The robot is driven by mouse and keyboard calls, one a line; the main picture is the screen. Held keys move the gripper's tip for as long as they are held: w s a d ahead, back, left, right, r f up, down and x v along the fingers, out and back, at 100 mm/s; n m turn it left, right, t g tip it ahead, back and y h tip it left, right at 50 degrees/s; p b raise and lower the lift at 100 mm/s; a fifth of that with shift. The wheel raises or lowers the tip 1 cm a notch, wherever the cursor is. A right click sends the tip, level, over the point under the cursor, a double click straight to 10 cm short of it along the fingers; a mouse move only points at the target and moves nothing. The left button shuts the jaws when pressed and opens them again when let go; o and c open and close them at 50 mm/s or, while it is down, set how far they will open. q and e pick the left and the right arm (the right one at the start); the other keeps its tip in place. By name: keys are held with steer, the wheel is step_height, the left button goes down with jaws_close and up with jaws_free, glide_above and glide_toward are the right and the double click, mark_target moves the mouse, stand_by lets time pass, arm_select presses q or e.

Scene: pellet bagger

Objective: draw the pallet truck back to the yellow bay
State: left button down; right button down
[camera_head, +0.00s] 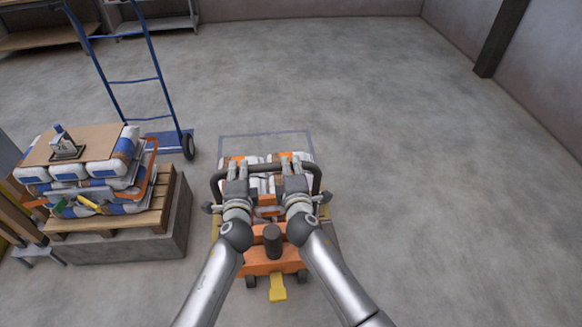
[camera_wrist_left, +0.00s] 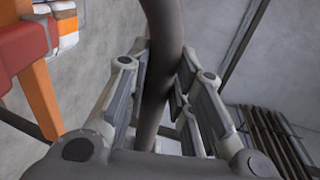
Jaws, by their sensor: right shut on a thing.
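The pallet truck (camera_head: 257,267) is orange, with a dark looped handle (camera_head: 266,168), and stands at the lower middle of the head view. White and orange bags (camera_head: 268,186) sit in front of it, partly hidden by my arms. My left gripper (camera_head: 236,180) is at the handle's left part. In the left wrist view the dark handle bar (camera_wrist_left: 162,75) passes between its fingers (camera_wrist_left: 160,95); I cannot tell whether they press on it. My right gripper (camera_head: 295,178) is shut on the handle's right part. No yellow bay shows clearly.
A blue hand truck (camera_head: 158,138) stands at the left, behind a wooden pallet (camera_head: 120,217) of white and blue bags (camera_head: 100,172) on a grey block. A pale outlined rectangle (camera_head: 265,135) lies on the floor beyond the truck. The floor at the right is clear.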

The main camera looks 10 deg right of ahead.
arm_select(q)
steer(key=c, duration=1.5)
jaws_free()
steer(key=shift+s+r, duration=0.1)
steer(key=shift+s, duration=0.2)
steer(key=shift+o, duration=1.1)
steer(key=shift+r, duration=0.1)
arm_select(e)
steer(key=shift+s+r, duration=0.2)
steer(key=shift+s, duration=0.1)
arm_select(q)
steer(key=shift+w+f, duration=0.25)
steer(key=shift+w, duration=0.3)
arm_select(e)
steer(key=shift+w+f, duration=0.3)
steer(key=shift+w, duration=0.35)
steer(key=shift+s, duration=0.2)
steer(key=c, duration=1.3)
jaws_free()
arm_select(q)
steer(key=s+r, duration=0.6)
steer(key=r, duration=0.1)
steer(key=shift+s, duration=0.1)
arm_select(e)
steer(key=shift+r, duration=0.1)
